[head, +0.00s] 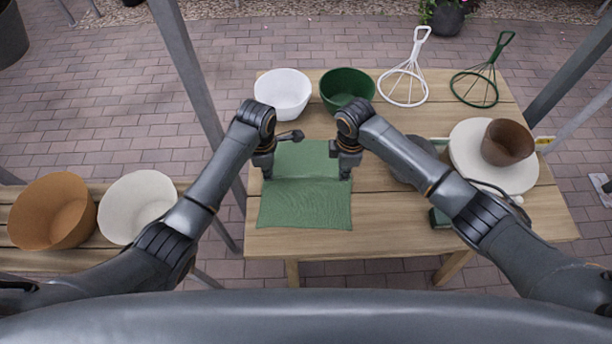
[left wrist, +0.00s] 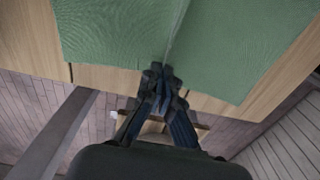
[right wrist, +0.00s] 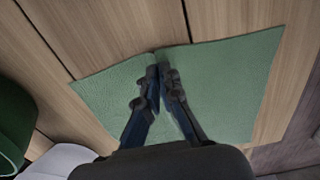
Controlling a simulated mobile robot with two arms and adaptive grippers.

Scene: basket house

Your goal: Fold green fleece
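The green fleece (head: 305,205) lies on the wooden table, with a crease running across it from one gripper to the other. My left gripper (head: 267,174) is at the fleece's left edge, at one end of the crease. In the left wrist view its fingers (left wrist: 162,75) are together on the fleece edge, where a ridge begins. My right gripper (head: 345,175) is at the right edge, at the crease's other end. In the right wrist view its fingers (right wrist: 163,72) are close together on a pinched ridge of the fleece (right wrist: 225,85). The fingertips are partly hidden in the head view.
A white bowl (head: 283,94) and a green bowl (head: 345,88) stand behind the fleece. White (head: 404,82) and green (head: 478,84) wire frames lie at the back right.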

